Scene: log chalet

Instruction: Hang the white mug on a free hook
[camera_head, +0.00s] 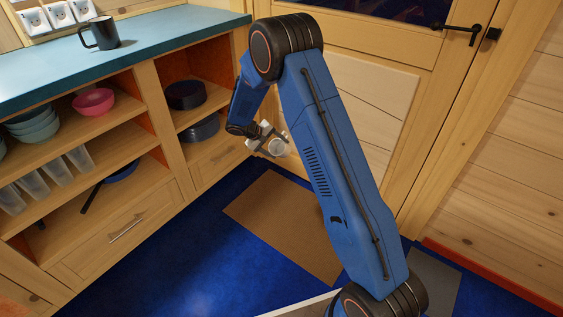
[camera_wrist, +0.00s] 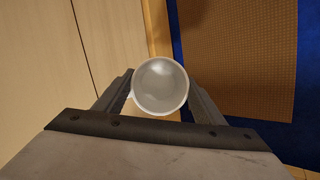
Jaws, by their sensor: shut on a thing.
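The white mug (camera_wrist: 160,85) shows in the wrist view with its open top facing the camera; it looks empty. My gripper (camera_wrist: 160,104) is shut on it, with one finger on either side. In the head view the white mug (camera_head: 277,147) is small and hangs in my gripper (camera_head: 270,142), in front of the cabinet's right end and above the floor. The mug's handle is not clearly seen. No hook shows in either view.
A dark mug (camera_head: 101,33) stands on the teal counter (camera_head: 165,37) at upper left. Open shelves below hold a pink bowl (camera_head: 93,101), stacked bowls, glasses and pans. A door (camera_head: 390,60) is behind my arm.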

